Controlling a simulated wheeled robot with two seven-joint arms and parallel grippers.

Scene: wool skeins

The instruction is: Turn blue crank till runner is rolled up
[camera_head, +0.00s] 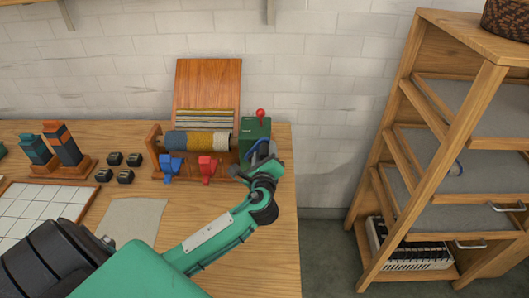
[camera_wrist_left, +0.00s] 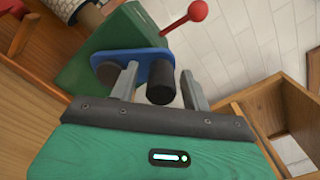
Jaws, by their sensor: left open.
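A green box (camera_head: 253,134) with a red-knobbed lever (camera_head: 261,113) stands at the right end of a wooden roller stand. The runner (camera_head: 208,141), in blue, yellow and grey bands, lies around the roller. The blue crank (camera_wrist_left: 133,58) is on the green box's side in the left wrist view, with a dark cylindrical handle (camera_wrist_left: 160,86). My left gripper (camera_wrist_left: 158,70) is open, its fingers on either side of that handle; I cannot tell whether they touch it. In the head view my left gripper (camera_head: 263,165) partly hides the crank. My right gripper is not in view.
A blue clamp-like piece (camera_head: 171,167) and a red one (camera_head: 207,167) stand before the roller. Small black blocks (camera_head: 125,176), a cloth (camera_head: 133,220) and a white-tiled tray (camera_head: 40,213) lie left. A wooden shelf (camera_head: 440,150) stands right, past a floor gap.

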